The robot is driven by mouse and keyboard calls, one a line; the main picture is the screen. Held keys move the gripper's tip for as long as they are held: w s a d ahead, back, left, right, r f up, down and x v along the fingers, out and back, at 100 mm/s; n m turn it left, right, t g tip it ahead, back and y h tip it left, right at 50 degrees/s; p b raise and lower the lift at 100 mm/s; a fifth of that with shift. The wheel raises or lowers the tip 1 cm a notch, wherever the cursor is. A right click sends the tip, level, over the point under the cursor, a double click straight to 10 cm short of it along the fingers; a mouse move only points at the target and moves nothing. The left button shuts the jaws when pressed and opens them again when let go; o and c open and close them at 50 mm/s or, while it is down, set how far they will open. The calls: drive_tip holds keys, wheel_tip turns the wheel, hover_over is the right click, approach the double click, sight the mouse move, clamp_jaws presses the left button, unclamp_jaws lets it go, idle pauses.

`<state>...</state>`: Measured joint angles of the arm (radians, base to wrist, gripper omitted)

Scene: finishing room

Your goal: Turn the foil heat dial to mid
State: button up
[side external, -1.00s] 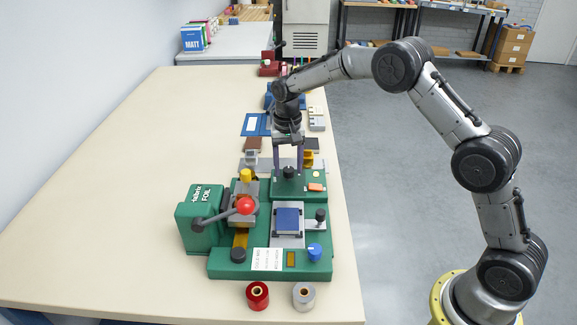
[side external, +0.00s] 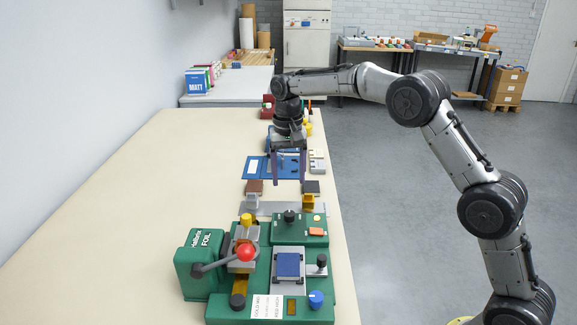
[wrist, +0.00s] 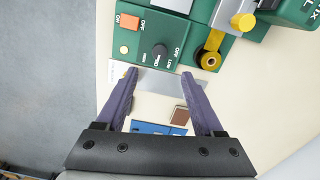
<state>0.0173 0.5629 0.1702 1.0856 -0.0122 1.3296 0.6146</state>
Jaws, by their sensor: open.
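The green foil machine (side external: 200,268) stands near the front of the bench, with a green control box (side external: 300,234) behind its press bed. A black dial (side external: 290,216) stands on the box; in the wrist view the dial (wrist: 160,52) is ringed by words including OFF, LOW and MID. I cannot clearly tell where its pointer sits. My gripper (side external: 288,183) is open and empty, above and behind the box, apart from the dial. In the wrist view its fingers (wrist: 160,88) are spread, with the dial ahead of the tips.
An orange ON/OFF switch (side external: 316,231) sits beside the dial. A red-knobbed lever (side external: 246,252), a black knob (side external: 322,261) and a blue knob (side external: 316,299) stand up from the machine. The left bench is clear.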

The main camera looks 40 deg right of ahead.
drive_tip(key=shift+r, duration=1.3)
drive_tip(key=s+r+t, duration=0.2)
drive_tip(key=s+r, duration=0.2)
drive_tip(key=r, duration=0.6)
drive_tip(key=s+r+n+t, duration=0.15)
drive_tip(key=s+r, duration=0.45)
drive_tip(key=s, duration=0.8)
drive_tip(key=s+a+f+n+t, duration=0.1)
drive_tip(key=s+f+n+t, duration=0.15)
drive_tip(key=s, duration=1.05)
drive_tip(key=s+f+n, duration=0.3)
drive_tip(key=s+f, duration=0.2)
drive_tip(key=f, duration=0.5)
drive_tip(key=shift+s, duration=0.35)
